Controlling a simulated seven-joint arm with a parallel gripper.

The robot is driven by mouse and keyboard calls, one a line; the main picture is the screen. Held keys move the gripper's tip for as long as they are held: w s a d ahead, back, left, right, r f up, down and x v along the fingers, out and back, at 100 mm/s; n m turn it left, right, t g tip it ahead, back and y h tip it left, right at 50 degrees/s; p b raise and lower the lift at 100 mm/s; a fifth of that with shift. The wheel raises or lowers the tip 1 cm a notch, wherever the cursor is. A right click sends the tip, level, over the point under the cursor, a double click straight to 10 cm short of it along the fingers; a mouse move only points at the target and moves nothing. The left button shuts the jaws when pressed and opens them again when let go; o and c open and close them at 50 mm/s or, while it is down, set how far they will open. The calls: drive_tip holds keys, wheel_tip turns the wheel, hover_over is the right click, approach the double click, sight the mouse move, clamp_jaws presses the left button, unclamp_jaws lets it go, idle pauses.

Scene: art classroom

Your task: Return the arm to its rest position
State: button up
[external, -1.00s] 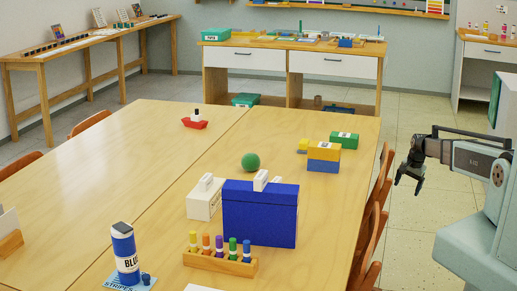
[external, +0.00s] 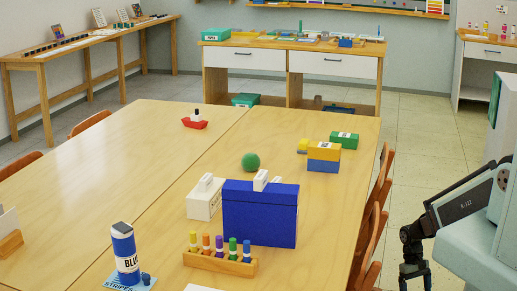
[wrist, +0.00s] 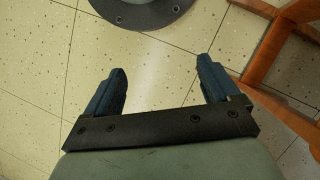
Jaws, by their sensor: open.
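My gripper (external: 415,276) hangs low at the right of the external view, beside the table and close to my base. It points down at the floor, and its tips are near the bottom edge of the picture. In the wrist view my gripper (wrist: 162,88) has its two dark blue fingers spread wide apart. Nothing is between them, only pale floor tiles below.
Wooden chairs (external: 369,240) line the table's right side near my gripper; one chair (wrist: 272,60) also shows in the wrist view. The table (external: 110,170) holds a blue box (external: 260,218), a green ball (external: 251,161), a marker rack (external: 220,262) and several blocks.

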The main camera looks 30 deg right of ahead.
drive_tip(key=s+a+n+g, duration=0.1)
drive_tip(key=s+a+n, duration=0.1)
drive_tip(key=s, duration=0.8)
drive_tip(key=shift+s+a+n+g, duration=0.25)
drive_tip(key=shift+n+g, duration=0.15)
